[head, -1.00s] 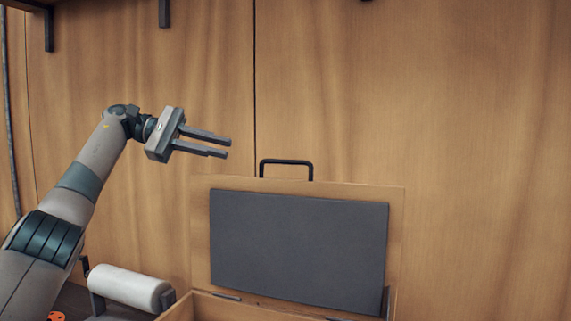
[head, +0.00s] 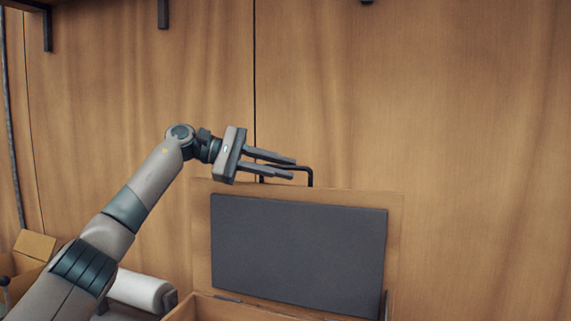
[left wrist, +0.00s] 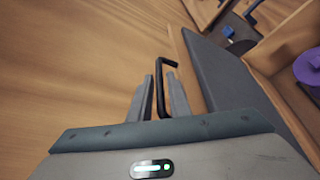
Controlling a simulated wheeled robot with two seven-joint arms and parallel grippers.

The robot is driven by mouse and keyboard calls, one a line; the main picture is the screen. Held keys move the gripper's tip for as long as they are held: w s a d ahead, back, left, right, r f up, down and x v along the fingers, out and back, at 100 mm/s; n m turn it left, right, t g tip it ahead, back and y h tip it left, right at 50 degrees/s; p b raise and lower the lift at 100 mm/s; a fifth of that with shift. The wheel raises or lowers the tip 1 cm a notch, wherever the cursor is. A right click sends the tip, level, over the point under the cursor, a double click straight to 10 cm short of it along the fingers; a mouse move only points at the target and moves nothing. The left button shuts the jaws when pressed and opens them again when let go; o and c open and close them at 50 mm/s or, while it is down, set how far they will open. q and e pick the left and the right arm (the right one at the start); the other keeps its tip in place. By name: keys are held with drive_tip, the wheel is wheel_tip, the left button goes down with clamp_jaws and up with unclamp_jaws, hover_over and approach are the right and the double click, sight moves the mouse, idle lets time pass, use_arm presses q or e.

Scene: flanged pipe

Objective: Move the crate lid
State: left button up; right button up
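The crate lid (head: 298,240) stands raised at the back of the wooden crate, its dark grey panel facing me. A black bar handle (head: 310,177) sits on its top edge, partly hidden by my left gripper (head: 293,167). That gripper is open, its fingers pointing right across the handle. In the left wrist view the handle (left wrist: 161,88) shows between the two separated fingers (left wrist: 163,90), with no clear grip on it. The lid's dark panel (left wrist: 225,75) is to the right there. My right gripper is not in view.
The crate's wooden rim (head: 232,308) is below the lid. A white roll (head: 140,291) lies left of it, behind my arm. A wooden wall (head: 450,120) stands behind. The left wrist view shows a purple round object (left wrist: 308,68) and a small blue object (left wrist: 229,31).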

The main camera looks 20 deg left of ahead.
use_arm(q)
drive_tip(key=shift+w+d+f, duration=0.15)
drive_tip(key=shift+d, duration=0.4)
clamp_jaws()
drive_tip(key=shift+f, duration=0.1)
